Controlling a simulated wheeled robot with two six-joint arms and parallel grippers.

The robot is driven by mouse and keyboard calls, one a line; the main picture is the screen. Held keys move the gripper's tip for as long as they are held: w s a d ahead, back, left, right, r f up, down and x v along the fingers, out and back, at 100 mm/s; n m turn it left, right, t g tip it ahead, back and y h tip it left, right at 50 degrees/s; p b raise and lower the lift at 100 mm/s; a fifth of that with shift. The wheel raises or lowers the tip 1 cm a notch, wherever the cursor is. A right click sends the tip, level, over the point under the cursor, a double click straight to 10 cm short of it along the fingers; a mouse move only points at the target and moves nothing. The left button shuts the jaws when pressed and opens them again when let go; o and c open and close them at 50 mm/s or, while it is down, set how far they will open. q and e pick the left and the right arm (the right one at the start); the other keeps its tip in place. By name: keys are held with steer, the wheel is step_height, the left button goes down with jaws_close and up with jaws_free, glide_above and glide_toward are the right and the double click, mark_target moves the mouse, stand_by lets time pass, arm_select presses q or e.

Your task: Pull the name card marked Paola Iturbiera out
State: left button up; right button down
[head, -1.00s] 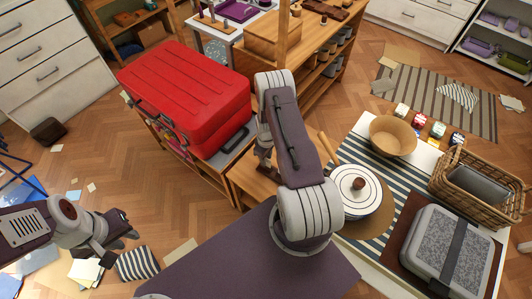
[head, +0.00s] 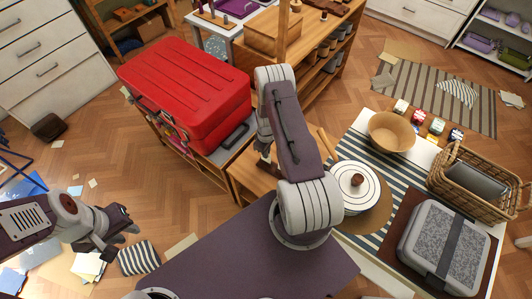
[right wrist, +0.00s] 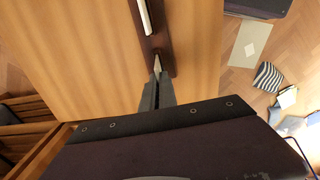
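In the right wrist view, a dark narrow holder (right wrist: 161,40) lies on a light wooden top. A white card (right wrist: 145,14) stands edge-on in it, and a second pale card edge (right wrist: 156,62) shows nearer to me. My right gripper's fingers (right wrist: 157,88) are close together, with their tips at the second card edge. I cannot tell whether they grip it. No name is readable on either card. In the head view, my right arm hides most of the holder and the gripper. My left gripper (head: 122,226) is over the floor at the lower left, away from the holder; its finger gap is unclear.
A red suitcase (head: 187,88) lies on a low bench left of my right arm. At right, a table bears a lidded white pot (head: 354,186), a wooden bowl (head: 391,132), a wicker basket (head: 473,183) and a grey case (head: 441,248). Papers litter the floor at left.

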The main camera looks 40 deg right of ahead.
steer(key=shift+r+p, duration=1)
steer(key=shift+r, duration=0.55)
